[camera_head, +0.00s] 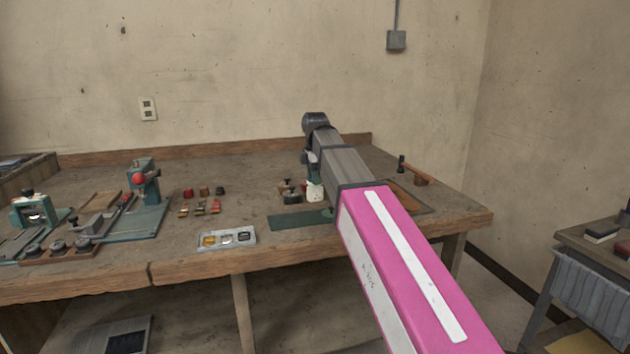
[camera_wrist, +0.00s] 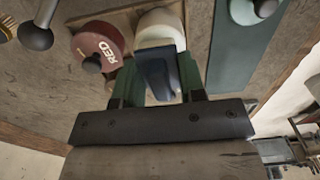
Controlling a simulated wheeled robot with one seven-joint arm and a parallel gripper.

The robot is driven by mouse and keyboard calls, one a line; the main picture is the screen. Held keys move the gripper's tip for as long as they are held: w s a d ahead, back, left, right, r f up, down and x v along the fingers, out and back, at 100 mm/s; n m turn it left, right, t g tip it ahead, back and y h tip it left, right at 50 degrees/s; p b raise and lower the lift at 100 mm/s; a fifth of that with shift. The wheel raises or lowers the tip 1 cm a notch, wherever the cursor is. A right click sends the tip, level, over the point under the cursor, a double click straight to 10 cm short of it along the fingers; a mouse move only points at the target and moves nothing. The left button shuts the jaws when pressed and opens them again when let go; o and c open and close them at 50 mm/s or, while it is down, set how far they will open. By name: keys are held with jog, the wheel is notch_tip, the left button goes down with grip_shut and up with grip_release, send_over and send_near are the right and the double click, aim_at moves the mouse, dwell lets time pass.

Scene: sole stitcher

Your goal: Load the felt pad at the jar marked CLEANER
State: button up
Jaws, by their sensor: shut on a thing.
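My gripper (camera_wrist: 158,80) is shut on a dark blue-grey piece (camera_wrist: 157,70) between its green fingers. I take this piece to be the felt pad's holder; the felt face itself is hidden. A white jar (camera_wrist: 160,26) is right behind the piece in the wrist view and partly covered by it. I cannot tell whether they touch. No CLEANER marking is readable on the jar. In the head view the white jar (camera_head: 315,191) is beside my gripper, whose fingers are mostly hidden by my arm. A dark red tin marked RED (camera_wrist: 93,40) is left of the white jar.
The jars stand on a brown wooden base (camera_wrist: 125,20). In the head view, a tray (camera_head: 227,239), small coloured items (camera_head: 203,191) and a teal machine (camera_head: 146,185) are to the left.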

jog(key=shift+r, duration=2.8)
